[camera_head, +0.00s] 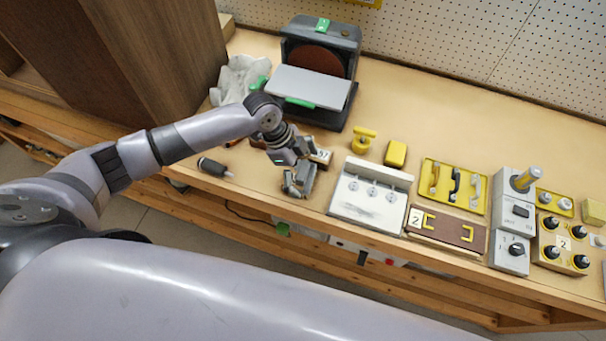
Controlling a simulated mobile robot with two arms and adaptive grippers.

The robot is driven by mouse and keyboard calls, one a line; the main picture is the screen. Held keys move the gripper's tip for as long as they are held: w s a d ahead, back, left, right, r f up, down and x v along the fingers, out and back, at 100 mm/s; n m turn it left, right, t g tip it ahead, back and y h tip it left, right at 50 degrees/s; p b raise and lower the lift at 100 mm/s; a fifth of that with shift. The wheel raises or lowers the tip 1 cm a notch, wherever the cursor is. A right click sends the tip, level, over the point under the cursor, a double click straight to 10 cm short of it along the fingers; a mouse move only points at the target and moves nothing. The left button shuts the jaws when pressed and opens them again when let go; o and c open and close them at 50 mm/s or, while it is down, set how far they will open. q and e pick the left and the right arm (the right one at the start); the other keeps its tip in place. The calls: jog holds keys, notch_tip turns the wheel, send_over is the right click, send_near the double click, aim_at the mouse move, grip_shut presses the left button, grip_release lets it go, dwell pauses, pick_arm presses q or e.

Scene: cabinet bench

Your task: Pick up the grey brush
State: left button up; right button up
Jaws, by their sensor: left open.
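A small dark grey cylindrical item (213,167) with a lighter tip lies near the bench's front edge, left of my left gripper. It may be the grey brush, but it is too small to be sure. My left gripper (298,184) is open, pointing down over the front part of the bench between that item and a white panel. I cannot see anything clearly held between its fingers, and it hides the bench beneath it. My right gripper is not in view.
A sander-like machine (318,62) and a crumpled grey-white cloth (240,78) stand behind my arm. A dark wooden cabinet (150,60) rises at left. The white panel (370,190), yellow blocks (396,153), a handle board (455,186) and control boxes (512,215) fill the right.

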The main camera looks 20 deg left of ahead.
pick_arm(q)
jog(key=shift+c, duration=0.5)
jog(key=c, duration=1.2)
